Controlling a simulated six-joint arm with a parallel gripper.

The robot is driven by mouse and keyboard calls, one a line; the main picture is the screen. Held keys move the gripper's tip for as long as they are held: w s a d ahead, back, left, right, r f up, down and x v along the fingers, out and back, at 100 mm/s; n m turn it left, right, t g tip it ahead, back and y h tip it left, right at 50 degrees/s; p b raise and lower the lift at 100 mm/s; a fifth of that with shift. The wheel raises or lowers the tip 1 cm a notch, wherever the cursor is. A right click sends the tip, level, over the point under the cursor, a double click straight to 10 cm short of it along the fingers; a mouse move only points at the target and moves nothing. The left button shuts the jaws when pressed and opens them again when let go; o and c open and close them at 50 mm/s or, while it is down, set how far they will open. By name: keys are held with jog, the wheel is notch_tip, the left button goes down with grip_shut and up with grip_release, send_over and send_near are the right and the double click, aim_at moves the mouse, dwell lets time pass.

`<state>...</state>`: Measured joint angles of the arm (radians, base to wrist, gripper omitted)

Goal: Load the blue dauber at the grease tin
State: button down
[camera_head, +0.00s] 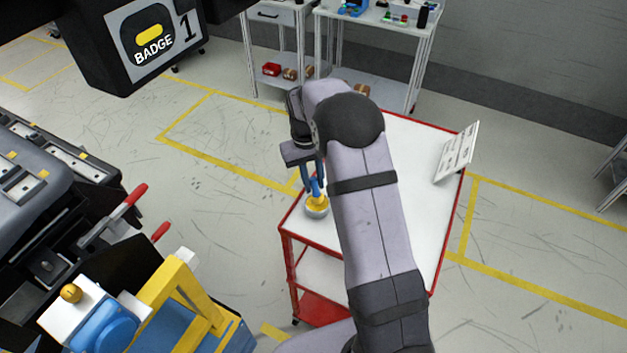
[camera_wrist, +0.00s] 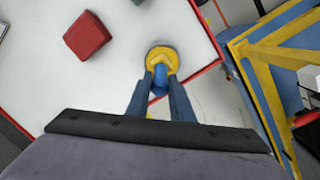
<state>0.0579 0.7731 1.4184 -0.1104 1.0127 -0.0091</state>
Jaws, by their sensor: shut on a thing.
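The blue dauber (camera_head: 315,187) is held upright between the fingers of my gripper (camera_head: 312,172), which is shut on it. In the wrist view the dauber (camera_wrist: 160,77) shows between the fingertips of my gripper (camera_wrist: 159,82). The grease tin (camera_head: 317,208) is a small round grey tin with yellow grease, near the left corner of the white cart top. The dauber's lower end is at the yellow grease; the exact depth of contact is hidden. In the wrist view the tin (camera_wrist: 162,57) lies directly under the dauber.
The white cart top with a red rim (camera_head: 425,150) carries a tilted white panel (camera_head: 457,152) at right. A red block (camera_wrist: 87,36) lies on the cart in the wrist view. A yellow frame (camera_head: 178,295) and dark machinery stand left of the cart, with open floor between.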

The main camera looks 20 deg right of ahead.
aim_at(316, 179)
jog(key=shift+s, duration=0.1)
dwell(0.5)
jog(key=shift+r+p, duration=2.85)
jog(key=shift+r, duration=0.65)
jog(key=shift+w+f+m, duration=0.15)
jog(key=shift+w+m, duration=0.15)
jog(key=shift+w, duration=0.4)
jog(key=shift+m, duration=0.4)
jog(key=s+f, duration=0.4)
jog(key=s, duration=0.1)
jog(key=shift+s+a+f, duration=0.15)
jog(key=shift+s+a, duration=0.05)
jog(key=shift+a, duration=0.05)
jog(key=s+a+n+b, duration=0.1)
jog(key=s+a+b, duration=0.3)
jog(key=s, duration=0.3)
jog(key=shift+s+a+f, duration=0.2)
jog(key=shift+a+f, duration=0.1)
